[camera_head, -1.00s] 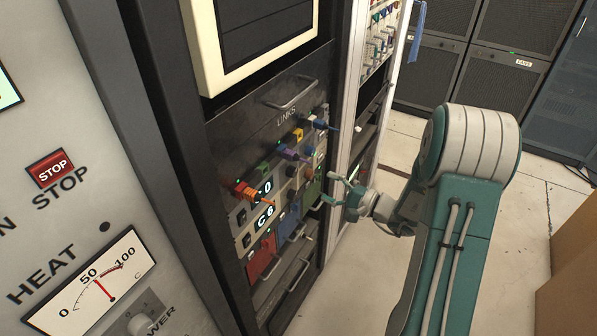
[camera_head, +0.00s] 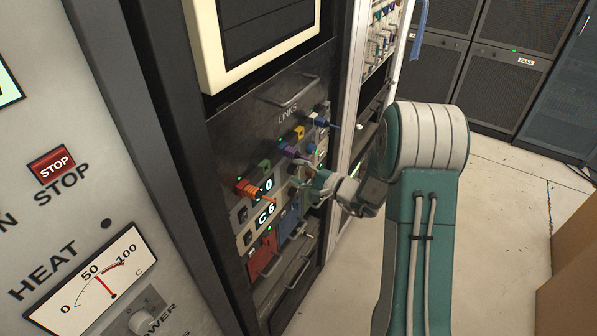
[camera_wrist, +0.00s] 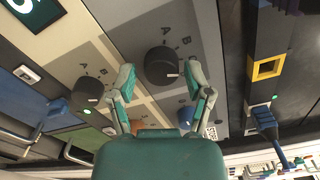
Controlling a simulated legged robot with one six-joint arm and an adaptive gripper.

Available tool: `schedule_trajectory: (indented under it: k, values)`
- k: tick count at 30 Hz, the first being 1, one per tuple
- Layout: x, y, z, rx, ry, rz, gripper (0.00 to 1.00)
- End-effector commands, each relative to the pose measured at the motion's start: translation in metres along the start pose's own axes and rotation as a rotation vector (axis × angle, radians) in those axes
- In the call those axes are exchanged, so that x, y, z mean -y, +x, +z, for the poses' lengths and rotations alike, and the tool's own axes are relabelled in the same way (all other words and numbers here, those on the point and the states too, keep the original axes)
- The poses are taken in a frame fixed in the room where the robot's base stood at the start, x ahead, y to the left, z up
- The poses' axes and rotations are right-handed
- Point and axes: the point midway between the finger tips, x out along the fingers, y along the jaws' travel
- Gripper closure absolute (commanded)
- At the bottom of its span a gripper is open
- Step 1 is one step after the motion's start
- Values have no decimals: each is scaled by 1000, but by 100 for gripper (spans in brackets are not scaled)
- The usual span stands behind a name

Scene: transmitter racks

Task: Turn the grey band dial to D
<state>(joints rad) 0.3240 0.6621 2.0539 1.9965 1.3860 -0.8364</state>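A round dark dial (camera_wrist: 160,66) on a grey plate sits between the fingertips of my open gripper (camera_wrist: 161,76) in the wrist view. The letters A and B show beside it, and its white pointer mark faces lower right; I cannot read a D there. A second dark dial (camera_wrist: 88,92) with its own letters is to the left. Both knobs look dark, so I cannot tell for sure which is the grey band dial. In the head view my gripper (camera_head: 301,173) is at the rack's links panel and hides the dials. Contact with the dial cannot be told.
Coloured plugs, among them an orange one (camera_head: 249,188) and a blue one (camera_head: 321,121), stick out near my gripper. A yellow-framed socket (camera_wrist: 267,68) and a blue plug (camera_wrist: 267,124) are right of the dial. A handle (camera_head: 291,92) projects above.

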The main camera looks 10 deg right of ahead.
Motion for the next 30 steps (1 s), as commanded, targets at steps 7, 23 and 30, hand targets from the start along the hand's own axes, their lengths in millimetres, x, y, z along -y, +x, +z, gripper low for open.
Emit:
schedule_trajectory:
  k: [7, 23, 30]
  values:
    - [-1, 0, 0, 0, 1, 1, 100]
    - [-2, 0, 0, -1, 187, 5, 100]
    - [-3, 0, 0, -1, 384, 5, 100]
